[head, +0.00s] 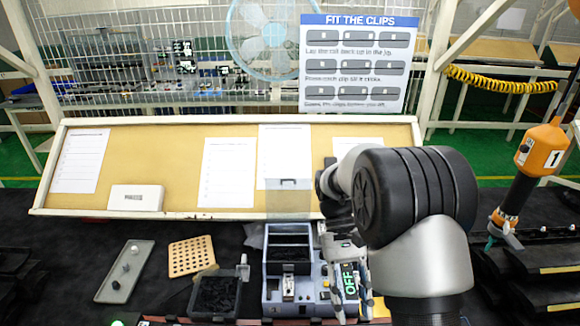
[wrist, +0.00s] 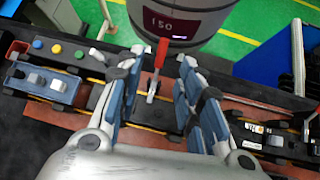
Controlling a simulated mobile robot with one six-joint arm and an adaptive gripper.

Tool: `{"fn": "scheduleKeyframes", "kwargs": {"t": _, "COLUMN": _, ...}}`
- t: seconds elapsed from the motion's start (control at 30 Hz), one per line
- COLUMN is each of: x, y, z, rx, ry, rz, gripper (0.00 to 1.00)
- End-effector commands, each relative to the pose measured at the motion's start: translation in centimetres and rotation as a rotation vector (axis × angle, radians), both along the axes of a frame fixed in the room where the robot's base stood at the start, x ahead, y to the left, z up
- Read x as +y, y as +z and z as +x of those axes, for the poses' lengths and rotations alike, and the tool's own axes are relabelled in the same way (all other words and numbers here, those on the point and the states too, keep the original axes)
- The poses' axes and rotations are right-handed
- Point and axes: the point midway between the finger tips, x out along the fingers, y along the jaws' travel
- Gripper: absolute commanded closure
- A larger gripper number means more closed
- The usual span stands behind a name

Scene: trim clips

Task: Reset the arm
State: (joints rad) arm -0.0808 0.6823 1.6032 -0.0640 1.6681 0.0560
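My gripper (wrist: 160,65) shows in the wrist view with its two blue-padded fingers apart. It is open, and nothing is seen held in it. A red-handled lever (wrist: 161,53) with a metal shank shows between the fingers, and I cannot tell its distance from them. In the head view my arm reaches in from the lower right, and my gripper (head: 345,262) points down at the right side of a grey-blue fixture (head: 270,298). The arm hides part of that area. A green "OFF" display (head: 349,283) shows beside the fingers.
A dark bin of black parts (head: 240,272), a grey tray (head: 108,280) and a perforated tan board (head: 193,256) lie left of the fixture. A tilted yellow board (head: 124,163) stands behind. An orange tool marked 1 (head: 542,147) hangs at right. A grey drum (wrist: 182,18) stands beyond the table.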

Motion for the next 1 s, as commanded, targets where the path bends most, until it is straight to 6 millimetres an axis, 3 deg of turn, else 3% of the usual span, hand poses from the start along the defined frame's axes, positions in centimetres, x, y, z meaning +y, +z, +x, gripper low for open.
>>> {"fn": "scheduleKeyframes", "kwargs": {"t": 0.2, "x": -0.5, "y": 4.2, "z": -2.5, "rx": -0.294, "ry": -0.013, "rz": 0.047, "gripper": 0.66}}
{"fn": "scheduleKeyframes", "kwargs": {"t": 0.43, "x": -0.9, "y": 6.7, "z": -6.1, "rx": -0.599, "ry": -0.019, "rz": 0.085, "gripper": 0.66}}
{"fn": "scheduleKeyframes", "kwargs": {"t": 0.8, "x": -1.2, "y": 6.4, "z": -11.9, "rx": -1.062, "ry": -0.023, "rz": 0.12, "gripper": 0.66}}
{"fn": "scheduleKeyframes", "kwargs": {"t": 1.0, "x": -1.3, "y": 5.7, "z": -13.2, "rx": -1.192, "ry": -0.021, "rz": 0.125, "gripper": 0.66}}
